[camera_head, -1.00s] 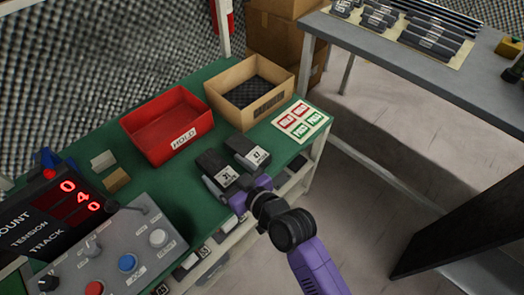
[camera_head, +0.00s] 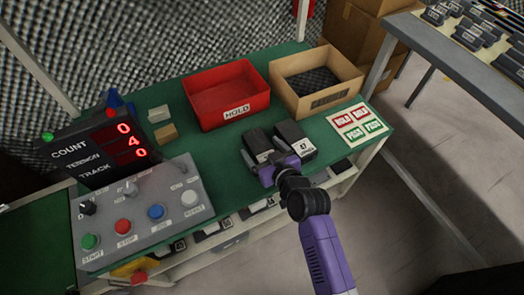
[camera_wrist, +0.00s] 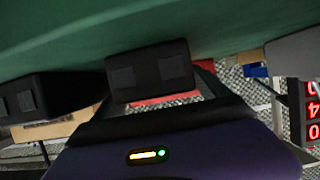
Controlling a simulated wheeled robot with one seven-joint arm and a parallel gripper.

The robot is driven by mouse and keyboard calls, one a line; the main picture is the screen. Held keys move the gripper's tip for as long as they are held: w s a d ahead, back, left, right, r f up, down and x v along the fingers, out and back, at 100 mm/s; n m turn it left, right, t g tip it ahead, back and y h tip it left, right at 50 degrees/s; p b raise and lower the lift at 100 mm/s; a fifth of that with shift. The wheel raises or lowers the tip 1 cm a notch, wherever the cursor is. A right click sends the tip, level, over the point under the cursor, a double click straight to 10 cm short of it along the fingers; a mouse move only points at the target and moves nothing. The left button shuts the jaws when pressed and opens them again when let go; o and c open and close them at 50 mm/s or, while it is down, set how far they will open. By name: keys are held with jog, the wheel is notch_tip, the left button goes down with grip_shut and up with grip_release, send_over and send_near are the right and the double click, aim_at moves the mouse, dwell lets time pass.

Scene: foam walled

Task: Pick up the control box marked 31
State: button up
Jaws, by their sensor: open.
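Two dark control boxes stand side by side on the green bench top in the head view. The left box (camera_head: 259,142) has its front end mostly covered by my purple gripper (camera_head: 268,160), so its mark is hidden now. The right box (camera_head: 296,137) has a white label that appears to read 47. My gripper is open at the near end of the left box. In the wrist view, one black box (camera_wrist: 150,75) is centred close ahead of the gripper and the other (camera_wrist: 40,95) is at left. I cannot tell whether the fingers touch the box.
A red HOLD bin (camera_head: 228,95) and a cardboard-coloured tray (camera_head: 316,82) stand behind the boxes. A red and green label card (camera_head: 357,126) lies at right. A control panel (camera_head: 140,212) and red-digit display (camera_head: 105,150) fill the left end. More boxes sit on a shelf below.

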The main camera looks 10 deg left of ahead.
jog(key=shift+w+a, duration=0.15)
jog(key=c, duration=1.7)
jog(key=shift+c, duration=0.7)
jog(key=shift+r, duration=0.1)
